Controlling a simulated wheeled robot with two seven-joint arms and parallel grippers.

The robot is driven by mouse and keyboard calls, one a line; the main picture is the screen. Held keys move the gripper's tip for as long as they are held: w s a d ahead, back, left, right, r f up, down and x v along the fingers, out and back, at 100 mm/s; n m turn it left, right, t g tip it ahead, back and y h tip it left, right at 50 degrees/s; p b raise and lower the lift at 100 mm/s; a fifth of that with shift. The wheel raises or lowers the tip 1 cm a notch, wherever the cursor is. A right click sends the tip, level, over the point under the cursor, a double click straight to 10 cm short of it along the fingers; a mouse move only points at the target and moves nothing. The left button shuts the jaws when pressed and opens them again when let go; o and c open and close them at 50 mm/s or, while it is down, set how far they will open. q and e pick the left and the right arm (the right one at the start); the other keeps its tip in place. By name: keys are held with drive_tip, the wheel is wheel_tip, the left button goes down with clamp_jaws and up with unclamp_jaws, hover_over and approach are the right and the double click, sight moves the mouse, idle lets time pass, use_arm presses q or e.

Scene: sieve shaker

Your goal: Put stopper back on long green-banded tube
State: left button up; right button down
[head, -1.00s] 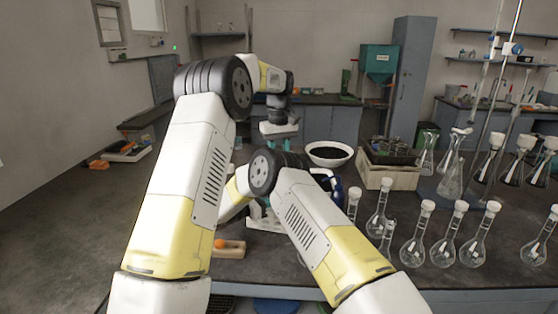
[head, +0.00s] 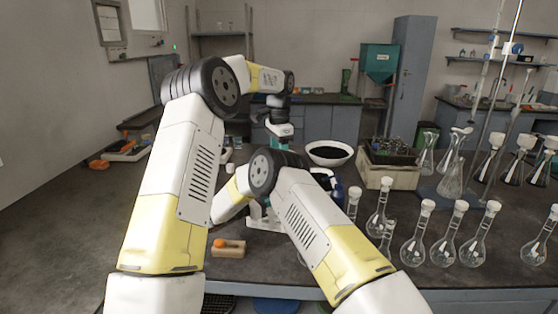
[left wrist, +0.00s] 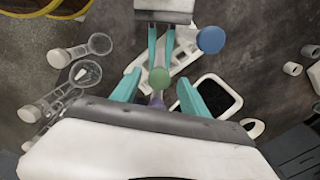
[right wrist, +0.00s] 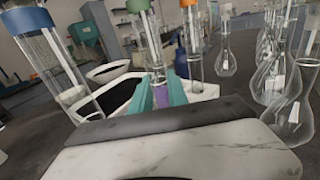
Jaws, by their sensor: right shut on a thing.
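The long green-banded tube (right wrist: 150,40) stands between my right fingers in the right wrist view, its green top cut by the frame edge. My right gripper (right wrist: 163,80) is shut on it. From above, in the left wrist view, a round green top (left wrist: 159,78) shows, and I cannot tell whether it is a seated stopper or only the band. My left gripper (left wrist: 159,70) is open, its teal fingers apart on both sides of that green top. In the head view the left gripper (head: 282,131) hangs downward; my right gripper is hidden there by my arm. A purple piece (right wrist: 160,94) shows between the right fingers.
A blue-topped tube (right wrist: 27,20) and an orange-topped tube (right wrist: 193,40) stand close by. A white rack (left wrist: 181,53) lies below. Several stoppered flasks (head: 413,246) stand at the right.

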use_arm(q)
drive_tip(key=shift+r, duration=2.25)
drive_tip(key=shift+c, duration=0.4)
drive_tip(key=n, duration=0.5)
drive_tip(key=shift+r+n, duration=0.3)
drive_tip(key=shift+r, duration=0.05)
drive_tip(key=n, duration=0.3)
drive_tip(key=r+n, duration=0.1)
drive_tip(key=n, duration=0.3)
drive_tip(key=shift+f, duration=0.1)
drive_tip(key=shift+f, duration=3.95)
